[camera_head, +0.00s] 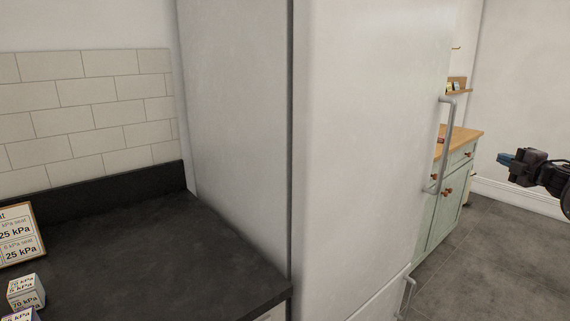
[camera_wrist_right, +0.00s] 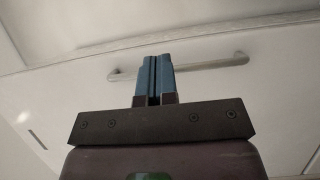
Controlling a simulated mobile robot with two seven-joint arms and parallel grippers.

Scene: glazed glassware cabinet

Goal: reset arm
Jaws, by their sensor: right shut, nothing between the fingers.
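My right gripper (camera_head: 503,159) shows at the right edge of the head view, with blue fingertips pointing left. It is in front of the open floor, to the right of the tall white fridge (camera_head: 365,140). In the right wrist view the two blue fingers (camera_wrist_right: 155,76) are closed together with nothing between them. A light bar handle (camera_wrist_right: 215,63) lies behind the fingertips in that view; I cannot tell how far off it is. My left gripper does not show.
The fridge has a vertical handle (camera_head: 441,145). A dark counter (camera_head: 150,260) with a sign (camera_head: 18,236) and small labelled boxes (camera_head: 26,291) is at left. A green cabinet (camera_head: 452,190) with a wooden top stands beyond the fridge. Grey floor (camera_head: 490,265) is clear at lower right.

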